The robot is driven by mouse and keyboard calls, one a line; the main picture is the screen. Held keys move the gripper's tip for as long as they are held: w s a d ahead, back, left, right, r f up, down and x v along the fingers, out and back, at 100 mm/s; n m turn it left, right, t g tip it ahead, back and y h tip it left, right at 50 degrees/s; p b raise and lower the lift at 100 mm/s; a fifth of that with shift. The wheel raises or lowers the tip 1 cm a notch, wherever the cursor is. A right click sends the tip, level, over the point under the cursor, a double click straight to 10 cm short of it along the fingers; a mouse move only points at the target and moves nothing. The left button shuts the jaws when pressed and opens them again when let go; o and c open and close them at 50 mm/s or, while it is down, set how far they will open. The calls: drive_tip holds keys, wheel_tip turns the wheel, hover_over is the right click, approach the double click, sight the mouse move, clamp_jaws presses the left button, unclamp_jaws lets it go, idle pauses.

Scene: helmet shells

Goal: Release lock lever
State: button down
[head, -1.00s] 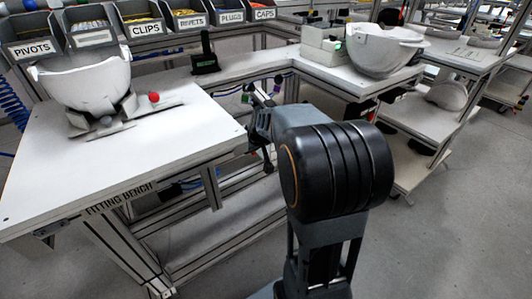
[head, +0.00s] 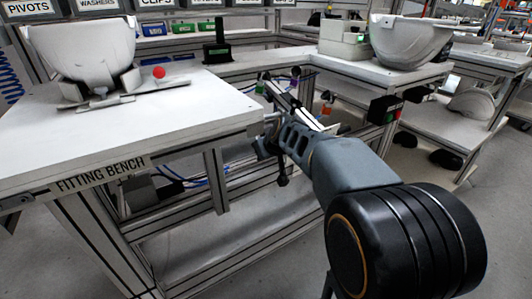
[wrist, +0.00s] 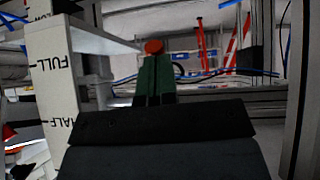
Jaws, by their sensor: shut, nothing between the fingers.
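A red ball knob (head: 159,71) sits on a grey fixture (head: 122,92) on the fitting bench, and a white helmet shell (head: 82,47) rests in that fixture. My arm reaches in from the lower right in the head view, and its far end is near the bench's right corner, well apart from the knob. In the wrist view my gripper (wrist: 153,66) shows as narrow dark-green fingers together and empty. A round orange-red shape (wrist: 153,47) shows at their tips; I cannot tell whether it is the same knob.
The fitting bench (head: 60,140) fills the left, with labelled bins (head: 95,7) behind. A black upright stand (head: 216,47) is at the back. A second bench holds another pale shell (head: 410,40). A white post (wrist: 52,90) marked FULL and HALF is close at left in the wrist view.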

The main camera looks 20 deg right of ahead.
idle(0.6)
drive_tip(key=a+p+v, duration=0.1)
drive_tip(key=p+v, duration=0.2)
drive_tip(key=v, duration=1)
drive_tip(key=shift+s+d+r+p, duration=0.2)
drive_tip(key=shift+s+d+p, duration=0.15)
drive_tip(key=shift+d, duration=0.2)
drive_tip(key=shift+w, duration=0.1)
